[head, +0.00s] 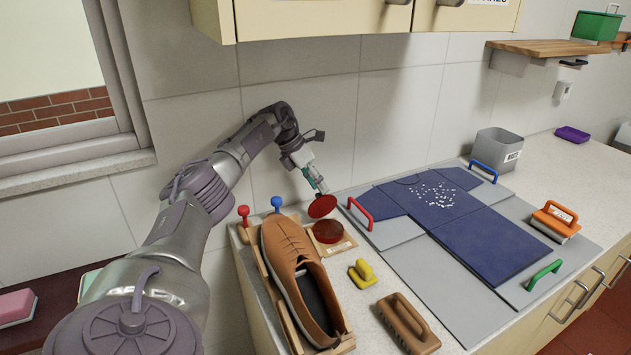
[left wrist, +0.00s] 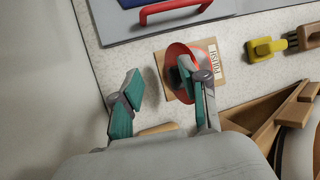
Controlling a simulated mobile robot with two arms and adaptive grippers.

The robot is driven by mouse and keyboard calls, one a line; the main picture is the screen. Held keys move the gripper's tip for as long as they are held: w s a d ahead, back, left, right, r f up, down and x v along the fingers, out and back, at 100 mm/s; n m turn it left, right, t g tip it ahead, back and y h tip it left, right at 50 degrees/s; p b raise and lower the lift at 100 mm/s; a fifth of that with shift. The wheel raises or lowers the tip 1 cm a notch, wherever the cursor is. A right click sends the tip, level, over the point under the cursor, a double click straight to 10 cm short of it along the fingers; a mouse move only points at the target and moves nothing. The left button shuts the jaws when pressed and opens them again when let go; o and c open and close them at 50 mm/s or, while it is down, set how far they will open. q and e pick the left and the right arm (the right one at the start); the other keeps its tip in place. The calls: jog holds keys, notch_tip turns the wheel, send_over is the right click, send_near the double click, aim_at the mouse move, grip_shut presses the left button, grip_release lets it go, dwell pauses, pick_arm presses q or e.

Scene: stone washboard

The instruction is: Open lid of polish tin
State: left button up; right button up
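The polish tin (head: 328,232) is a round dark red tin on a small wooden base with a label, right of the shoe. Its red lid (head: 322,206) stands raised and tilted at the tin's back edge, off the tin's top. My left gripper (head: 318,187) is just behind and above the lid. In the left wrist view its fingers (left wrist: 160,82) are wide apart. One finger overlaps the red lid (left wrist: 175,52); I cannot tell whether it touches. The other finger is clear of it. The label (left wrist: 213,55) shows beside the lid. My right gripper is not in view.
A brown shoe (head: 290,262) in a wooden holder stands left of the tin. A yellow-handled tool (head: 362,273) and a brown brush (head: 407,322) lie in front. A grey folding board (head: 440,290) with a blue shirt (head: 490,243) lies right. The tiled wall is close behind my gripper.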

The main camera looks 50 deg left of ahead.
pick_arm(q)
jog(key=shift+o, duration=1.3)
jog(key=f, duration=0.2)
jog(key=shift+s+f+g, duration=0.2)
jog(key=shift+f+g, duration=0.2)
jog(key=o, duration=0.3)
jog(key=shift+w+a+f, duration=0.15)
jog(key=shift+a, duration=0.2)
jog(key=shift+c, duration=0.4)
jog(key=shift+r, duration=0.4)
jog(key=shift+c, duration=0.3)
jog(key=r, duration=1)
jog(key=shift+w+d+r, duration=0.2)
jog(key=shift+d, duration=0.15)
jog(key=c, duration=0.4)
jog(key=shift+a, duration=0.1)
